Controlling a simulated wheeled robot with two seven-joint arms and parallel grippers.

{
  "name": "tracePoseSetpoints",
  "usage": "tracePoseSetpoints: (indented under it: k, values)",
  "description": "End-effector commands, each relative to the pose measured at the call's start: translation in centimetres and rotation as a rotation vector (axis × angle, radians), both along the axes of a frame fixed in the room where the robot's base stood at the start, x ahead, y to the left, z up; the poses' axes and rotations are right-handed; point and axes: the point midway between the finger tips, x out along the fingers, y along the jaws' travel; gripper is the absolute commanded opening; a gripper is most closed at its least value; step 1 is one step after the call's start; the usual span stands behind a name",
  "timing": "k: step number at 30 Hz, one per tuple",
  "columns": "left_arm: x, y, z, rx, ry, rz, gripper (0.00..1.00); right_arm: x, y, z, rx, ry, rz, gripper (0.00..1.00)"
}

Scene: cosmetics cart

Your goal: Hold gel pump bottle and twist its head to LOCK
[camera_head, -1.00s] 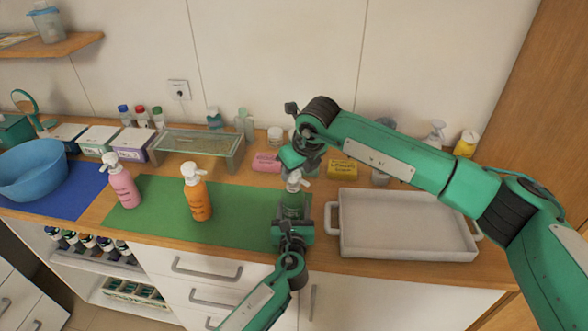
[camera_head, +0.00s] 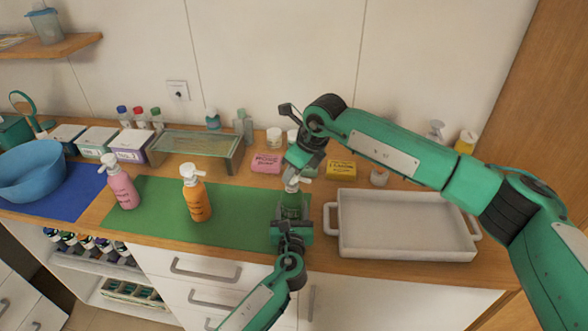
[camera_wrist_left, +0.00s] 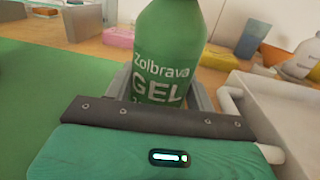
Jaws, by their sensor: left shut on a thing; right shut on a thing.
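The green gel pump bottle (camera_head: 291,204) stands at the right end of the green mat, with its white pump head (camera_head: 294,181) on top. In the left wrist view the bottle (camera_wrist_left: 168,50) is upright, with "Zolbrava GEL" on its front. My left gripper (camera_head: 291,214) is shut around the bottle's body from the front. My right gripper (camera_head: 298,174) comes from above and behind and is shut on the white pump head, partly covering it. The exact finger contact on the head is too small to see.
An orange pump bottle (camera_head: 197,200) and a pink pump bottle (camera_head: 122,187) stand on the green mat (camera_head: 245,216) to the left. A white tray (camera_head: 405,251) is close on the right. Pink (camera_head: 266,162) and yellow (camera_head: 341,170) boxes lie behind.

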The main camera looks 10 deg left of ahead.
Motion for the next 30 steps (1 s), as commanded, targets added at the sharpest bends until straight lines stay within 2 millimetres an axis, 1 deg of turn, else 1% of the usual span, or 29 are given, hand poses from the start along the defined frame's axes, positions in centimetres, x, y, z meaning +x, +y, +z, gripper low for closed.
tracePoseSetpoints:
  k: [3,4,6,7,15,19,23,30]
  values:
    - [0.0,0.1,0.0,-0.001,0.0,0.002,0.24,0.1,-0.1,0.0,0.0,-0.001,-0.003,0.12]
    - [0.0,0.1,0.0,-0.001,0.0,0.002,0.24,0.1,-0.1,0.0,0.0,-0.001,-0.003,0.38]
    - [0.0,0.1,0.0,-0.001,0.0,0.002,0.24,0.1,-0.1,0.0,0.0,-0.001,-0.003,0.52]
    - [0.0,0.1,0.0,-0.001,0.0,0.002,0.24,0.1,-0.1,0.0,0.0,-0.001,-0.003,0.57]
    - [0.0,0.0,0.0,-0.001,0.0,0.001,0.24,0.0,0.0,0.1,0.0,0.0,-0.001,0.57]
    - [0.0,0.0,0.0,-0.001,0.0,0.001,0.24,0.0,-0.4,0.9,0.0,-0.002,-0.003,0.57]
    - [0.0,0.0,0.0,-0.001,0.0,0.0,0.24,-0.4,-1.1,3.0,0.001,-0.003,-0.001,0.57]
    - [0.0,0.0,0.0,-0.001,0.0,0.0,0.24,-1.2,-3.0,7.8,0.001,-0.003,-0.003,0.57]
